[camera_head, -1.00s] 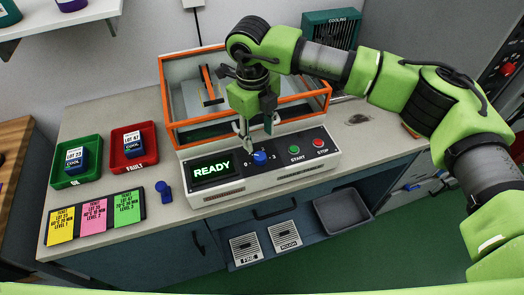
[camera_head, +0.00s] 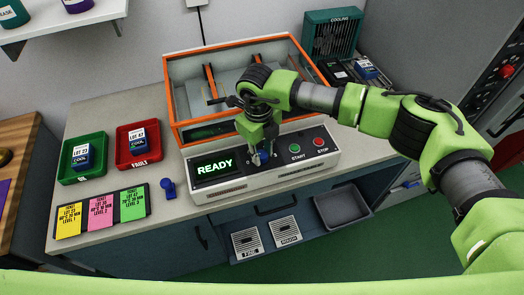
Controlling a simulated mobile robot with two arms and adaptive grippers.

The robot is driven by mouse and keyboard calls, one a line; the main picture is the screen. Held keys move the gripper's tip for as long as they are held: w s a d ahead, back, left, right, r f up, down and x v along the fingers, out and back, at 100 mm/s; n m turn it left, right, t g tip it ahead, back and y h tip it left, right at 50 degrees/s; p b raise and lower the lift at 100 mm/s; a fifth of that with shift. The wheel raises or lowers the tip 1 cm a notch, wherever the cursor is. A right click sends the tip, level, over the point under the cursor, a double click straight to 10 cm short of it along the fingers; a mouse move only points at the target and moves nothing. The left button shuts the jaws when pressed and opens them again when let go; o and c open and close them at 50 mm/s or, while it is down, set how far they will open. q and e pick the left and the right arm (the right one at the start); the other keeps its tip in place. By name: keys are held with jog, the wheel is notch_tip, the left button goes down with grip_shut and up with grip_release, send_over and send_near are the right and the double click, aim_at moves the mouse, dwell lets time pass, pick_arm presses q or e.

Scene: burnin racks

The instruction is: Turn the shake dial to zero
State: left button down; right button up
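The shake dial (camera_head: 260,157) is a small blue knob on the white front panel (camera_head: 220,191), between the green READY display (camera_head: 214,165) and the START button. My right gripper (camera_head: 262,154) points down from above, with its fingertips at the dial. The fingers hide most of the dial and its scale marks, so its setting cannot be read. Whether the fingers are closed on the dial or only beside it cannot be told. My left gripper is out of view.
The green START button (camera_head: 295,147) and red STOP button (camera_head: 320,141) sit right of the dial. The orange-framed chamber (camera_head: 306,61) stands behind. Green (camera_head: 66,167) and red (camera_head: 156,142) trays, ticket cards (camera_head: 101,212) and a blue piece (camera_head: 168,188) lie left on the bench.

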jog(key=shift+o, duration=0.2)
jog(key=shift+f+n+b, duration=0.15)
jog(key=shift+n+b, duration=0.15)
jog(key=shift+b, duration=0.4)
jog(key=n+b, duration=0.3)
jog(key=b, duration=0.2)
jog(key=shift+f, duration=0.1)
jog(key=shift+d+r+n+b, duration=0.1)
jog(key=shift+r+n+b, duration=0.15)
jog(key=shift+n+b, duration=1)
jog(key=o, duration=1.1)
